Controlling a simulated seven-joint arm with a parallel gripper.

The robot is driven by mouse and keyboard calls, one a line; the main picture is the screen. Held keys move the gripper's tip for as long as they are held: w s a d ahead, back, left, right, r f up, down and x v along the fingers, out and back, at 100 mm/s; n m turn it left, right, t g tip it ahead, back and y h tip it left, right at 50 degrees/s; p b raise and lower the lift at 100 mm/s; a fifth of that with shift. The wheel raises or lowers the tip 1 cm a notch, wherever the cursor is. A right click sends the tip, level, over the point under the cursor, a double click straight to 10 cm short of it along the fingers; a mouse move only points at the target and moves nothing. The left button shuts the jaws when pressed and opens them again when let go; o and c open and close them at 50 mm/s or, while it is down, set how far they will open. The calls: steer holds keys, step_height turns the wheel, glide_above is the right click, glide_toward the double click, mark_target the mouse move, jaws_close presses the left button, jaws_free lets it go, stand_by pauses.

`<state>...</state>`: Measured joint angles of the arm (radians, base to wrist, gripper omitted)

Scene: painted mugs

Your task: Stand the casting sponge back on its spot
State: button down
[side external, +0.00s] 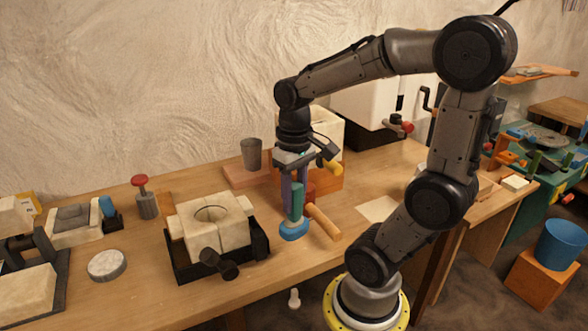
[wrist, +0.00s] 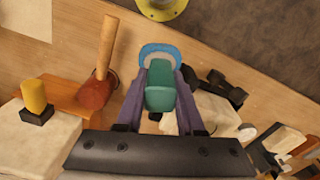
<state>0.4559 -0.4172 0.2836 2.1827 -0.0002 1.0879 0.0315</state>
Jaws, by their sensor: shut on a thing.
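My gripper (side external: 294,205) is shut on a teal upright thing (side external: 297,196), which I take for the casting sponge. In the wrist view the teal thing (wrist: 161,97) sits between the purple fingers. At its lower end is a blue round piece (side external: 294,233), low over the bench. It shows as a blue rim (wrist: 160,47) around a paler middle in the wrist view. I cannot tell whether this blue piece belongs to the sponge or is a ring or dish beneath it. The sponge looks about upright; whether it touches the bench is unclear.
A wooden mallet (side external: 323,222) is close on the right. A cream mould in a black frame (side external: 215,228) with a dark knob stands left. A grey cup (side external: 251,154) stands behind. A pale sheet (side external: 379,208) lies right. The bench's front edge is near.

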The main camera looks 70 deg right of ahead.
mark_target(294, 227)
steer(key=shift+f, duration=0.4)
steer(key=shift+f, duration=0.15)
steer(key=shift+f, duration=2.85)
steer(key=shift+f, duration=1)
steer(key=shift+c, duration=2.2)
jaws_free()
steer(key=shift+r, duration=0.15)
steer(key=shift+r, duration=3.85)
